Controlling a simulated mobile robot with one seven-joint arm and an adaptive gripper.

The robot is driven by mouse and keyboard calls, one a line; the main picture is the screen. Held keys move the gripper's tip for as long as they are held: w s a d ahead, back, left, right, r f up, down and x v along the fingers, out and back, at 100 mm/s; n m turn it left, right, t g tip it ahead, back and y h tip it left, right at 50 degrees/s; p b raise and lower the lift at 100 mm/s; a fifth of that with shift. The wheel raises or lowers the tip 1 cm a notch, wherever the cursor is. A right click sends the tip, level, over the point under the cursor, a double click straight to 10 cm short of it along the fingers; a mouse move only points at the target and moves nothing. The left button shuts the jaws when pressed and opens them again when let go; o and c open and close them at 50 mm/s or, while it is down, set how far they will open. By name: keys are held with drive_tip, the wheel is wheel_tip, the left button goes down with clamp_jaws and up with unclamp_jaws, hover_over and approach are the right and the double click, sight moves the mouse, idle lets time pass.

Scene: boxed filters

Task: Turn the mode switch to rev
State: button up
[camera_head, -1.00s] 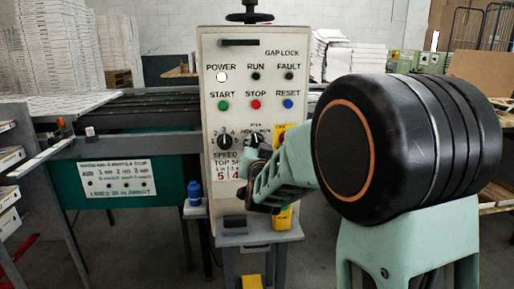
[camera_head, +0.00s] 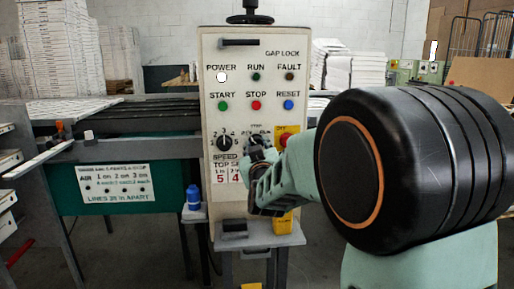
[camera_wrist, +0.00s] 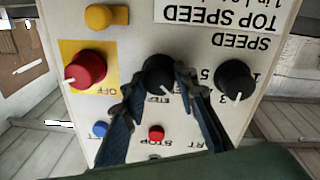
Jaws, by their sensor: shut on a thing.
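The mode switch is a black round knob (camera_wrist: 158,74) on the white control panel (camera_head: 235,60). The wrist view is upside down and shows the knob between my two dark fingertips. My gripper (camera_head: 262,150) is shut on it, one finger on each side. The knob's white pointer line aims down and slightly right in the wrist view, close to the right finger. The small labels around the knob are partly hidden and hard to read; I cannot make out "rev". In the head view my gripper mostly hides the knob.
A black speed knob (camera_wrist: 236,80) sits close beside my right finger in the wrist view; it also shows in the head view (camera_head: 225,143). A red knob on a yellow plate (camera_wrist: 86,68) is on the other side. Start, stop (camera_head: 256,105) and reset buttons are above.

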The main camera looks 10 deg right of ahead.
idle(0.4)
drive_tip(key=o, duration=1.1)
drive_tip(key=shift+o, duration=0.2)
drive_tip(key=s, duration=0.7)
drive_tip(key=shift+s+a+f, duration=0.15)
drive_tip(key=shift+s, duration=0.1)
